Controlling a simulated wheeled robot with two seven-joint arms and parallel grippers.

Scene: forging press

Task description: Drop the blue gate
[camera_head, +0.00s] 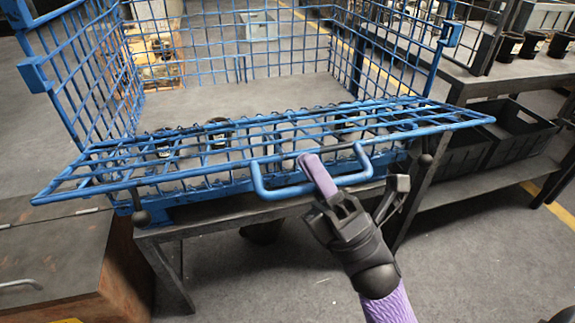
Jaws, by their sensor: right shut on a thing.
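The blue gate (233,163) is the wire-mesh front panel of a blue wire cage (233,36). It is folded outward and lies nearly flat, sticking out toward me past the cage's front edge. A blue U-shaped handle (280,193) is on the gate's near edge. My right gripper (320,182) comes in from below right and is shut on the handle; its purple finger lies across the handle bar, and the exact contact is partly hidden. My left gripper is out of view.
The cage stands on a dark metal table (190,232). Small dark round parts (219,132) show through the gate mesh. A wooden cabinet (60,262) is at lower left. Black crates (510,130) sit on the right bench's lower shelf. Floor at lower right is open.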

